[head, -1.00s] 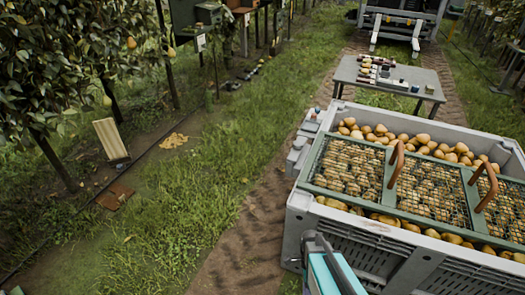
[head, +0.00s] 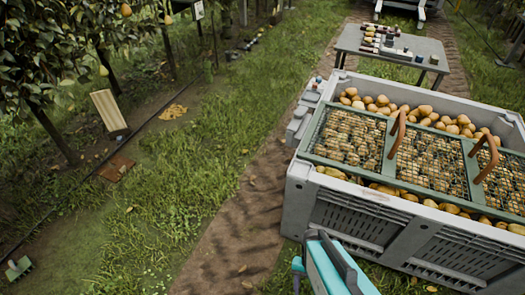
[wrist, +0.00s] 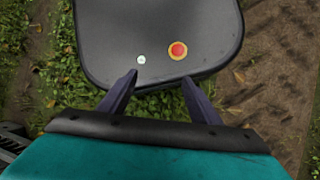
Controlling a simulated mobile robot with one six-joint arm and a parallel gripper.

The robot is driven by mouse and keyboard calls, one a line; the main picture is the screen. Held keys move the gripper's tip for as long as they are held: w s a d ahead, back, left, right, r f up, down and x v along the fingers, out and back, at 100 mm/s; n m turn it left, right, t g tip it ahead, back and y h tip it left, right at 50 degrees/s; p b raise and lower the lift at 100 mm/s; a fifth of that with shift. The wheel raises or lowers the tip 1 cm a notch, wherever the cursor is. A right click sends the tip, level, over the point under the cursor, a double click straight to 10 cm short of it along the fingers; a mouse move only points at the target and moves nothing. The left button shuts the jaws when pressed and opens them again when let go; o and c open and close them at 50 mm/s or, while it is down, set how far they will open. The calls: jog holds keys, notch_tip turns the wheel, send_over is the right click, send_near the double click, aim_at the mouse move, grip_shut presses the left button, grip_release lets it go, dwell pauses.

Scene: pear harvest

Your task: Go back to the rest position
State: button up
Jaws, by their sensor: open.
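My gripper (wrist: 160,85) shows in the wrist view with its two dark fingers apart and nothing between them. Beyond the fingertips is a dark grey rounded panel (wrist: 115,30) with a red button (wrist: 178,50) on a yellow ring and a small pale button beside it. In the head view a teal and black part of my arm shows at the bottom centre, in front of the crate.
A large grey crate (head: 300,200) full of pears stands at the right, with a green mesh-panelled frame (head: 375,180) on top. A grey table (head: 425,50) with small items stands behind it. Pear trees and a leaning wooden board (head: 108,109) are at the left. Grass between is open.

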jog(key=n, duration=0.4)
jog(key=shift+w+f+n, duration=0.15)
jog(key=shift+w+n, duration=0.15)
jog(key=shift+w, duration=0.1)
jog(key=c, duration=0.7)
jog(key=shift+o, duration=0.2)
